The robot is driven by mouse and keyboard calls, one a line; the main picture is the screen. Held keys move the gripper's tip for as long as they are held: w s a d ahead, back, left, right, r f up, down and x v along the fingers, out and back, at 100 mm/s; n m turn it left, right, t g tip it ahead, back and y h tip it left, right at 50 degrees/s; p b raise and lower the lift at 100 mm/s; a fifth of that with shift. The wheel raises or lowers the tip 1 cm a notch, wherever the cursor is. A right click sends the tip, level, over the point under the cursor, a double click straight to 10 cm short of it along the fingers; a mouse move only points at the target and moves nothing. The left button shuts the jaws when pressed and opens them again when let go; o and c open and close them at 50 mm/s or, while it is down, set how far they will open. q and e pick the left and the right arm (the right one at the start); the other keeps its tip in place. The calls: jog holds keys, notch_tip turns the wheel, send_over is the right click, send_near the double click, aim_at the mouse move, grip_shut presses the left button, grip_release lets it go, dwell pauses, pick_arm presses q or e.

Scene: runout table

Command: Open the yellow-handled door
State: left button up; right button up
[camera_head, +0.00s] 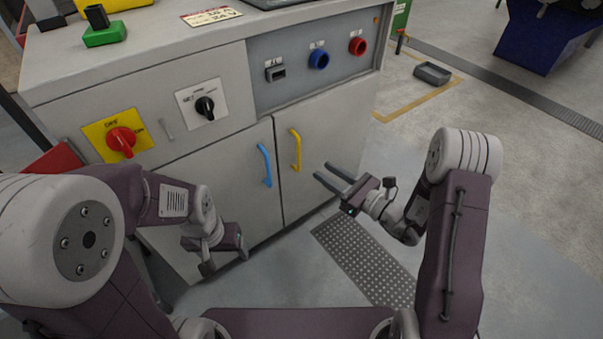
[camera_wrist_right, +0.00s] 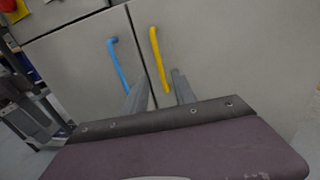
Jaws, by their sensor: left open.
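The yellow handle (camera_head: 296,150) is a vertical bar on the right-hand cabinet door (camera_head: 335,135). That door looks closed, flush with the door beside it. My right gripper (camera_head: 325,174) is open and empty, apart from the handle, to its right and a little lower in the head view. In the right wrist view the yellow handle (camera_wrist_right: 159,60) stands just beyond the two fingers (camera_wrist_right: 158,90). My left gripper (camera_head: 225,260) is open, low in front of the left-hand door, pointing down; nothing shows between its fingers.
A blue handle (camera_head: 265,165) is on the left-hand door, close to the yellow one. Above are a red rotary switch (camera_head: 121,140), a black knob (camera_head: 205,106) and a panel with blue and red sockets (camera_head: 319,59). A perforated floor plate (camera_head: 365,262) lies in front.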

jog(key=shift+r, duration=0.1)
jog(key=b+x, duration=0.4)
jog(key=x, duration=0.5)
grip_shut()
dwell(1.2)
